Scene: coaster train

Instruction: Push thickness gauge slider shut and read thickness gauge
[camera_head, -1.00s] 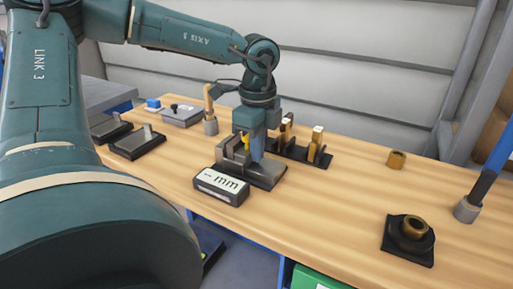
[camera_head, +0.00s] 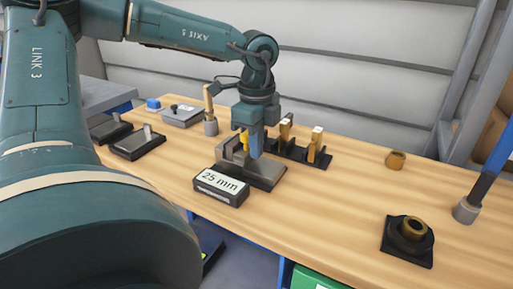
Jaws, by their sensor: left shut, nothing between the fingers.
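The thickness gauge (camera_head: 268,178) is a dark grey block on the wooden table, with upright jaws at its left end. Its display box (camera_head: 221,188) stands in front and reads "25 mm". A small yellow piece (camera_head: 243,137) shows at the jaws, partly hidden. My left gripper (camera_head: 255,155) points down at the gauge, its blue-grey fingers shut and empty beside the jaws. I cannot tell whether the fingers touch the slider, which is mostly hidden behind them. My right gripper is not in view.
Behind the gauge stands a black rack (camera_head: 312,158) with upright brass-coloured pieces. A wooden-handled tool (camera_head: 209,112) and dark fixtures (camera_head: 137,143) stand to the left.

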